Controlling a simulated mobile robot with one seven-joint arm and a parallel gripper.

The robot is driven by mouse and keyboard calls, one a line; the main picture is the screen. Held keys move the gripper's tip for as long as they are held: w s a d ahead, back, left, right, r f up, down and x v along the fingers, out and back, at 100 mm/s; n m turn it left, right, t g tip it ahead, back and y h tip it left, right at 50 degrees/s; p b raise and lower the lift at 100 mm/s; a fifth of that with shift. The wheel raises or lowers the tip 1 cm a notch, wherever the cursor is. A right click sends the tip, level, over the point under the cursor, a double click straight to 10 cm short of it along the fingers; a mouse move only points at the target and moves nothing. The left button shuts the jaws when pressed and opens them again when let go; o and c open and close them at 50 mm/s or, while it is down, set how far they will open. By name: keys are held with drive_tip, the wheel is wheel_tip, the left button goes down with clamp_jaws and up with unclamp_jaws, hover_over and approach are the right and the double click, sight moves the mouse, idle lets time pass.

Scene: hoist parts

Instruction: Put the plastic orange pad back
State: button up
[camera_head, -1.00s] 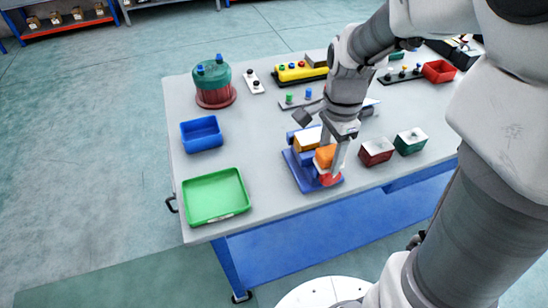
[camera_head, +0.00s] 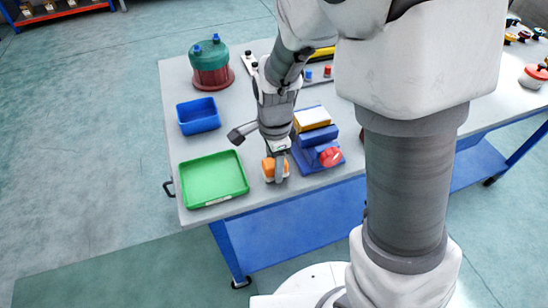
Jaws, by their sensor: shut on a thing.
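The orange pad (camera_head: 269,166) is held between the fingers of my gripper (camera_head: 275,171), which point down. It is just right of the green tray, over the table near its front edge. I cannot tell whether the pad touches the table. The blue fixture (camera_head: 318,150) stands to the right of my gripper, with a red round knob (camera_head: 331,157) at its front and a yellow and white block (camera_head: 312,119) at its back. The green tray (camera_head: 213,178) is empty.
A blue bin (camera_head: 198,116) sits behind the green tray. A green and red cylinder (camera_head: 211,66) stands at the back left of the table. My arm hides much of the table's right side. The table's front edge is close to my gripper.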

drive_tip(key=shift+f, duration=0.35)
drive_tip(key=shift+f, duration=0.1)
drive_tip(key=o, duration=1.3)
wheel_tip(320, 180, up, 12)
drive_tip(key=p, duration=0.3)
drive_tip(key=s+d+r+n+t, duration=0.5)
drive_tip(key=s+d+r+n, duration=0.5)
drive_tip(key=s+r+n, duration=0.2)
drive_tip(key=shift+s+d+r+n+t, duration=0.25)
drive_tip(key=shift+d+n+t, duration=0.1)
drive_tip(key=shift+n, duration=1.05)
